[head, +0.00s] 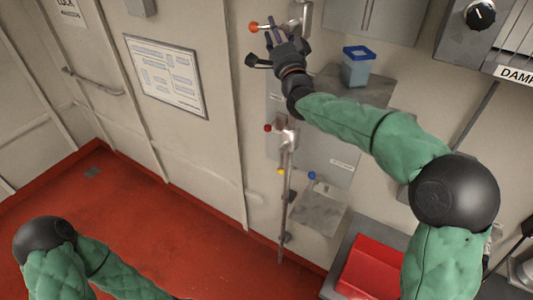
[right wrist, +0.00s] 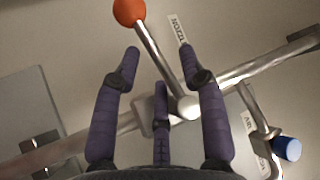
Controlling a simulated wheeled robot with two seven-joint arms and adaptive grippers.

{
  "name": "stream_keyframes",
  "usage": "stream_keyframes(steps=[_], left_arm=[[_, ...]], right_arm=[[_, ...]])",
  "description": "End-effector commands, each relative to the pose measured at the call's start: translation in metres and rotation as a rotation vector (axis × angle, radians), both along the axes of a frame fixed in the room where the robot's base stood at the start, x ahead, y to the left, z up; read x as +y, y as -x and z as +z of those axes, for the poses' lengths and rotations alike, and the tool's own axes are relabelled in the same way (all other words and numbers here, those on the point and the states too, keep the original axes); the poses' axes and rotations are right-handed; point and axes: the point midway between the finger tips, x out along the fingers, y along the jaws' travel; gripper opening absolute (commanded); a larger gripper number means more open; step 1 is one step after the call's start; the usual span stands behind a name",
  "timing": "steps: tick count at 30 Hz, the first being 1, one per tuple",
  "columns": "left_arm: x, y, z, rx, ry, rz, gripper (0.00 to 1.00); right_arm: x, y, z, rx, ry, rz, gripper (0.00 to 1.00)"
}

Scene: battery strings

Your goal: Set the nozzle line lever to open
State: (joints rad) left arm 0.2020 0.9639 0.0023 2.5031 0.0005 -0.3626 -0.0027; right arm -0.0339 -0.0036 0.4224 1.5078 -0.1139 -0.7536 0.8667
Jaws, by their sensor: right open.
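The nozzle line lever is a metal rod with an orange ball (head: 254,27) on the wall pipe at the top of the head view. In the right wrist view its orange ball (right wrist: 129,10) is at the top edge, and its rod slants down right to a pivot (right wrist: 187,106) on the pipe. A partly readable "NOZZ…" label (right wrist: 178,30) is beside it. My right gripper (head: 281,32) is at the lever, its fingers (right wrist: 160,50) spread on either side of the rod and open. I cannot tell whether they touch it. My left gripper is out of view.
A blue-ended lever (right wrist: 287,149) with an "AIR" label is right of the pivot. A blue-lidded container (head: 357,68) stands on a shelf below right. Red (head: 267,128), yellow (head: 281,171) and blue (head: 311,175) knobs are lower on the wall. A red bin (head: 368,270) is at the bottom.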

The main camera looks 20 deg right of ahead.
Motion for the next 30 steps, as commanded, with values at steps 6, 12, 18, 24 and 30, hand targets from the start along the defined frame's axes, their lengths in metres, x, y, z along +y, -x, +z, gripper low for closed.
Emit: stream_keyframes(steps=[6,12,18,24,30], left_arm=[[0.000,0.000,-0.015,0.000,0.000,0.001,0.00],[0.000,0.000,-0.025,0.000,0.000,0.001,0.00],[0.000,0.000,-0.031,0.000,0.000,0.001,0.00],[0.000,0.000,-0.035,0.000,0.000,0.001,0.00],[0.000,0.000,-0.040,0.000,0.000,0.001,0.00]], right_arm=[[0.002,0.034,-0.018,0.002,0.001,0.002,0.42],[0.002,0.063,-0.030,0.002,0.002,0.002,0.42],[0.005,0.073,-0.049,0.027,0.010,0.002,0.42],[0.009,0.064,-0.077,0.078,0.030,0.003,0.42],[0.014,0.055,-0.110,0.137,0.055,0.007,0.42]])
